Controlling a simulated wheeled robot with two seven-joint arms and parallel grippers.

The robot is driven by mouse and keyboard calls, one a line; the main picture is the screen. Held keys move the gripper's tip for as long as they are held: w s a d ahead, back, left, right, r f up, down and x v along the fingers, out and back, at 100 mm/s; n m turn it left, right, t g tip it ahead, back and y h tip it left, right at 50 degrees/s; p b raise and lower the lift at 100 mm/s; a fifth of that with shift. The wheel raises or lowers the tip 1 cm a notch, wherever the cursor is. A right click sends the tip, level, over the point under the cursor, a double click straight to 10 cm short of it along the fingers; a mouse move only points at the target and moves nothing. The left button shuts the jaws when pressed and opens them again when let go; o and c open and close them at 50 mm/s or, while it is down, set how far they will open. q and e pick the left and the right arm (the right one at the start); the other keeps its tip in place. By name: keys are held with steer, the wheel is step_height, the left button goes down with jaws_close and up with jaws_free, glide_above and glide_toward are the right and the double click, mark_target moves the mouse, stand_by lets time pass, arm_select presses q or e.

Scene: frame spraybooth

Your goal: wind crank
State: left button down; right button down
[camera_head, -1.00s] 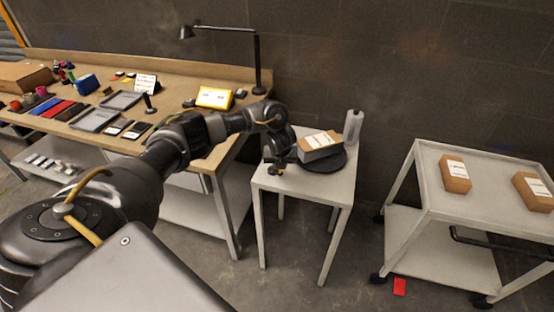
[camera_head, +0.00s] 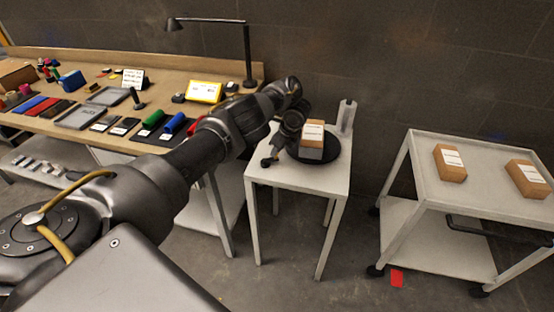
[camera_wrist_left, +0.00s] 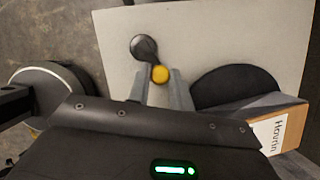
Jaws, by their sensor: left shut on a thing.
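The crank is on the small white table (camera_head: 335,180), at its left side. In the left wrist view its dark arm (camera_wrist_left: 143,47) reaches a yellow knob (camera_wrist_left: 160,74). My left gripper (camera_wrist_left: 160,88) is shut on this knob, with one finger on each side. In the head view the left gripper (camera_head: 279,150) is low over the table, and its wrist hides most of the crank (camera_head: 267,162). To its right is a black round turntable (camera_head: 331,152) carrying a brown box with a white label (camera_head: 313,132). The box also shows in the left wrist view (camera_wrist_left: 290,128). My right gripper is out of view.
A grey bottle-like cylinder (camera_head: 346,117) stands at the table's back right. The long workbench (camera_head: 60,120) with a lamp (camera_head: 247,55) and several small items is at the left. A white cart (camera_head: 480,185) with two boxes stands right, a floor gap between.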

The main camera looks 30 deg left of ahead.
arm_select(q)
steer(key=n+b, duration=0.2)
steer(key=g+b, duration=0.1)
steer(key=shift+w+a+f+n, duration=0.3)
steer(key=shift+w+n, duration=0.1)
steer(key=n+b, duration=0.1)
steer(key=a+n+g+b, duration=0.1)
steer(key=shift+w+r+n, duration=0.2)
steer(key=shift+w+n, duration=0.05)
steer(key=shift+n, duration=0.05)
steer(key=shift+a+n, duration=0.15)
steer(key=shift+n, duration=0.25)
steer(key=shift+r+g+h+b, duration=0.1)
steer(key=shift+g+h+b, duration=0.2)
steer(key=shift+a, duration=0.1)
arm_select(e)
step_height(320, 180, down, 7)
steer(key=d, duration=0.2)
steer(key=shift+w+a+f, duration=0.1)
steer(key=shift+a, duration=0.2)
arm_select(q)
steer(key=c, duration=1.3)
jaws_free()
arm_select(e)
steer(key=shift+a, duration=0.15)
